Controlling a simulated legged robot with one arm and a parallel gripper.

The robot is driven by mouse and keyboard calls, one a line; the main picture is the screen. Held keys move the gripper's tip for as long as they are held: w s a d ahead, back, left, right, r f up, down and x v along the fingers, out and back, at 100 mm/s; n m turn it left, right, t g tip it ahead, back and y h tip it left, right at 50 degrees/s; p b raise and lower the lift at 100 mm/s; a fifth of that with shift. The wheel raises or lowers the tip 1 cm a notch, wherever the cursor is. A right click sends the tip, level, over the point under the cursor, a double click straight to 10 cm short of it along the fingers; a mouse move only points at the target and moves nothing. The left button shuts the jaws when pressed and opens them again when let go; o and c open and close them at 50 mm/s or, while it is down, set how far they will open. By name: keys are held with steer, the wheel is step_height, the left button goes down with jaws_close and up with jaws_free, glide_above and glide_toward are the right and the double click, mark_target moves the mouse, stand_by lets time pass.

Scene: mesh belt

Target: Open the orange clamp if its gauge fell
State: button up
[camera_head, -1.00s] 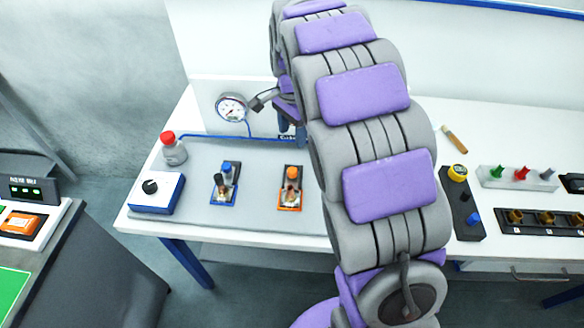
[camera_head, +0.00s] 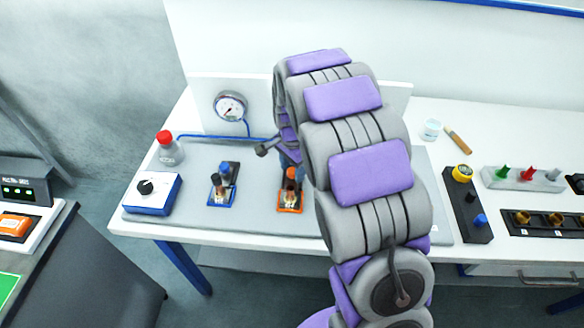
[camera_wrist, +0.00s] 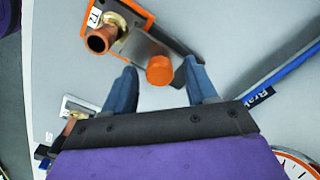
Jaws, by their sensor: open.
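The orange clamp (camera_head: 290,208) stands on the grey mat, partly covered by my arm. In the wrist view, its orange-edged base (camera_wrist: 146,12) has a copper pipe end and a "T2" tag. Its round orange handle tip (camera_wrist: 160,70) is between or just beyond the two blue fingertips of my gripper (camera_wrist: 160,67). My gripper is open, one finger on each side of the tip, with no clear contact. The round gauge (camera_head: 230,105) is on the white back panel; its reading is too small to tell. A gauge edge (camera_wrist: 296,165) shows in the wrist view.
A blue-edged clamp (camera_head: 223,187) stands left of the orange one. A blue-and-white knob box (camera_head: 154,193) and a red-capped bottle (camera_head: 169,150) are further left. A black button box (camera_head: 466,205) is right of my arm. A blue tube runs along the mat's back.

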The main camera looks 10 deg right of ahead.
steer(key=shift+c, duration=0.5)
jaws_close()
